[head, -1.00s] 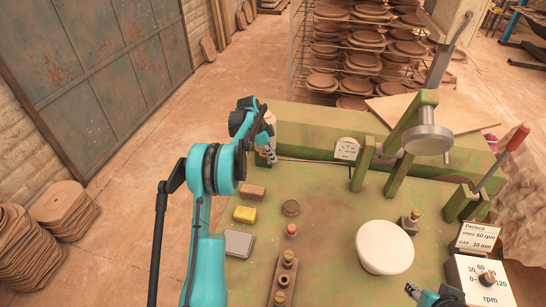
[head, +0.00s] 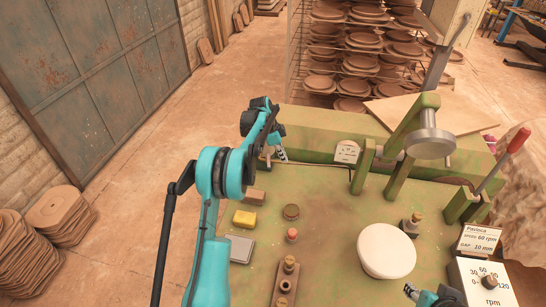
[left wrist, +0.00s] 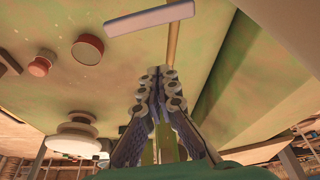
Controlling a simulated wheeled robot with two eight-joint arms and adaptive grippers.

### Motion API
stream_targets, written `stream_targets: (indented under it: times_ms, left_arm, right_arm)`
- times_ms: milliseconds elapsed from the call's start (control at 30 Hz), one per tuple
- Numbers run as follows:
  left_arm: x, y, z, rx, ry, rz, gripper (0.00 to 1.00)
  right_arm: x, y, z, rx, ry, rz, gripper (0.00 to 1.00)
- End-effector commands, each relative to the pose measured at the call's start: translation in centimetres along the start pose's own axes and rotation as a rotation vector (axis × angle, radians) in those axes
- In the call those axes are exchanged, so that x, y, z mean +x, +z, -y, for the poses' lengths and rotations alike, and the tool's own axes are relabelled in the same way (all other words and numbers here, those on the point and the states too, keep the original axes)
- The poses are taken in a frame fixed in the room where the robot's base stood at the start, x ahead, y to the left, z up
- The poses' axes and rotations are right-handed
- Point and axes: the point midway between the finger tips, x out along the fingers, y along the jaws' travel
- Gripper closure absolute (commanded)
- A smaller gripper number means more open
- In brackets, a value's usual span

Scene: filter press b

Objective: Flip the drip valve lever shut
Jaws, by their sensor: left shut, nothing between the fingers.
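My left gripper (head: 281,154) is shut and empty, low over the far left part of the green press table. In the left wrist view its fingers (left wrist: 163,75) are together, pointing towards a thin brass pipe (left wrist: 174,38). A pale bar (left wrist: 148,17) lies across the pipe just beyond the fingertips, with a visible gap; it may be the drip valve lever, but I cannot be sure. In the head view a small fitting (head: 265,161) beside the gripper is mostly hidden by my arm. My right gripper (head: 412,291) shows only in part at the bottom edge.
A brown block (head: 254,195), yellow sponge (head: 245,218) and grey box (head: 239,248) stand near my left arm. A white round disc (head: 387,251) is at the right. A green raised block (head: 312,134) bounds the table's back.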

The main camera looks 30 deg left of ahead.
Motion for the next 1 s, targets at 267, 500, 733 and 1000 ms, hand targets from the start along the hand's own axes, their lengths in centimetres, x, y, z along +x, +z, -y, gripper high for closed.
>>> stream_targets:
  times_ms: [267, 500, 733, 1000]
  left_arm:
    - [-7.1, 0.5, 0.1, -0.007, -0.003, 0.001, 1.0]
    - [-9.6, 0.5, 0.1, -0.007, -0.003, 0.001, 1.0]
    - [-9.8, 0.5, 0.1, -0.006, -0.003, 0.001, 1.0]
    - [-9.8, 0.5, 0.1, -0.006, -0.003, 0.001, 1.0]
  right_arm:
    - [-1.4, -1.0, 0.0, 0.0, 0.0, 0.0, 0.6]
    - [-1.7, -1.2, 0.0, 0.0, 0.0, 0.0, 0.6]
    - [-1.7, -1.2, 0.0, 0.0, 0.0, 0.0, 0.6]
    - [-1.7, -1.2, 0.0, 0.0, 0.0, 0.0, 0.6]
